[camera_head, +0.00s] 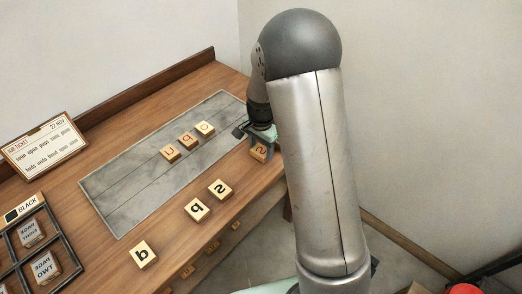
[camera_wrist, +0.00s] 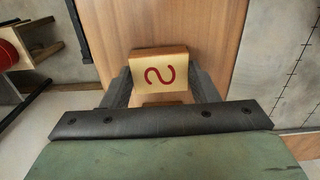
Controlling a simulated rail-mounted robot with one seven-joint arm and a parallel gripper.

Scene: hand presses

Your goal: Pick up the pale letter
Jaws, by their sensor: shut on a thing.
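Three blocks with reddish or orange letters stand in a row on the grey slab: an n-like one (camera_head: 170,153), a middle one (camera_head: 187,140) and an o-like one (camera_head: 204,128), whose letter looks faintest.
Three black-lettered blocks lie along the bench's front: d-like (camera_head: 143,254), p-like (camera_head: 197,208) and S-like (camera_head: 220,189). The grey slab (camera_head: 125,195) is bare at its left. A job ticket (camera_head: 44,143) and a dark frame (camera_head: 65,250) with blocks are at left.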

